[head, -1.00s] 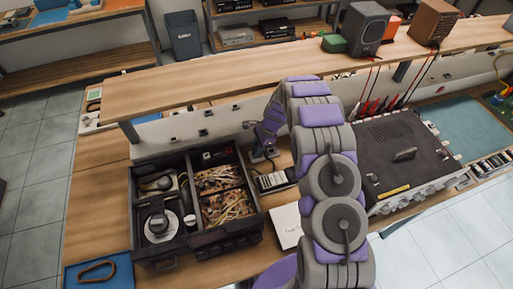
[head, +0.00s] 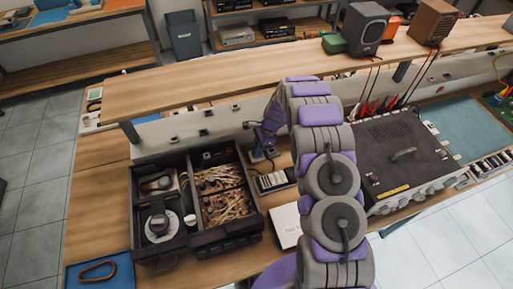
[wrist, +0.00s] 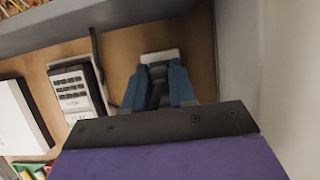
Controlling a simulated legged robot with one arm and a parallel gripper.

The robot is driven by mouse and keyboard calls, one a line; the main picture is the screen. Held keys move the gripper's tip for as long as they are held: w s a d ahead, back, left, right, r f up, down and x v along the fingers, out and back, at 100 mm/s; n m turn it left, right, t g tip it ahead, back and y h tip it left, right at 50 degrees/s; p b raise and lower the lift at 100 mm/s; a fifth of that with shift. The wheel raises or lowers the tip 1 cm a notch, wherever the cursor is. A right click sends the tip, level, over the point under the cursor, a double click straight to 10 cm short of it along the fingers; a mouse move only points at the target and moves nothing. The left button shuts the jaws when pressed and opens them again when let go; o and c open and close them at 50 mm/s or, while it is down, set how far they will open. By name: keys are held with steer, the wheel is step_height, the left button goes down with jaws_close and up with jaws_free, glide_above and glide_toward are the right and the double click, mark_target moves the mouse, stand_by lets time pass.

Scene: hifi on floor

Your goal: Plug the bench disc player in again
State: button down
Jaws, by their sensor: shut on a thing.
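A pale grey block (wrist: 160,57) lies just past the fingertips. I cannot tell whether the held piece touches it. Several dark sockets show along the strip.
A keypad device (head: 272,181), also in the wrist view (wrist: 72,90), and a white box (head: 287,226) lie near the gripper. A dark grey instrument (head: 385,150) stands right. A wooden shelf (head: 230,85) overhangs the strip.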

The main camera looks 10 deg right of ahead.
steer(key=c, duration=0.8)
jaws_free()
steer(key=shift+c, duration=0.2)
steer(key=a+p+v, duration=0.1)
steer(key=p+v, duration=0.3)
steer(key=v, duration=1.8)
steer(key=shift+s+a+r, duration=0.25)
steer(key=shift+a+r, duration=0.05)
steer(key=shift+a, duration=0.05)
